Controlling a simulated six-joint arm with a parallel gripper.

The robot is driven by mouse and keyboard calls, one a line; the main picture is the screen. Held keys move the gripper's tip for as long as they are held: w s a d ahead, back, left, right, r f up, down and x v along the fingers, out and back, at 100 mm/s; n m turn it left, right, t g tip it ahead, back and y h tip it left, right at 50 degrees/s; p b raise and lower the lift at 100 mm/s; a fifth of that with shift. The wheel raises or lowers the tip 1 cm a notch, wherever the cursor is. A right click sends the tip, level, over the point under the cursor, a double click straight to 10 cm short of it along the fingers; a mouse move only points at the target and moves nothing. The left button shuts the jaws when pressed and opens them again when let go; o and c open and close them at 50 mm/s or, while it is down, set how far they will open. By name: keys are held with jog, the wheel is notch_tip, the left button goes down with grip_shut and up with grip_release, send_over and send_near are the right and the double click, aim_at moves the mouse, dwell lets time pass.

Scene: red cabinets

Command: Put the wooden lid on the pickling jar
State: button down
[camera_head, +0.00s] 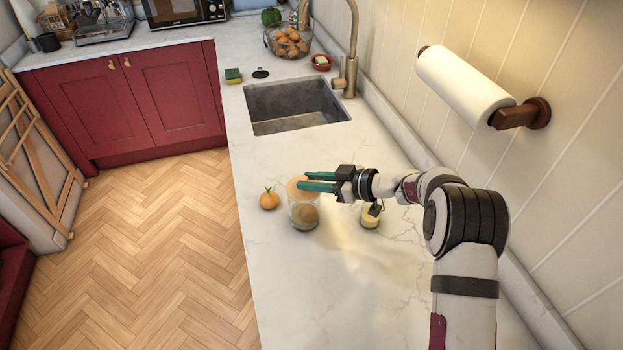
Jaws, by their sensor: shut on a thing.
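The pickling jar (304,213) is a clear glass jar standing upright on the pale counter, with something brownish inside. The round wooden lid (296,187) is at the jar's mouth, roughly level. I cannot tell whether it rests on the rim or hovers just above it. My gripper (306,182) reaches in from the right with its teal fingers shut on the lid. The fingers hide part of the lid and of the jar's far rim.
An orange fruit (269,199) sits just left of the jar. A small jar with pale yellow contents (370,215) stands to the right, under my gripper. The sink (295,108) lies behind. A paper towel roll (465,85) hangs on the right wall. The near counter is clear.

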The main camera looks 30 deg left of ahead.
jog(key=shift+f, duration=0.35)
jog(key=c, duration=0.6)
grip_release()
jog(key=v, duration=1.5)
jog(key=shift+d+r, duration=0.25)
jog(key=shift+d, duration=0.1)
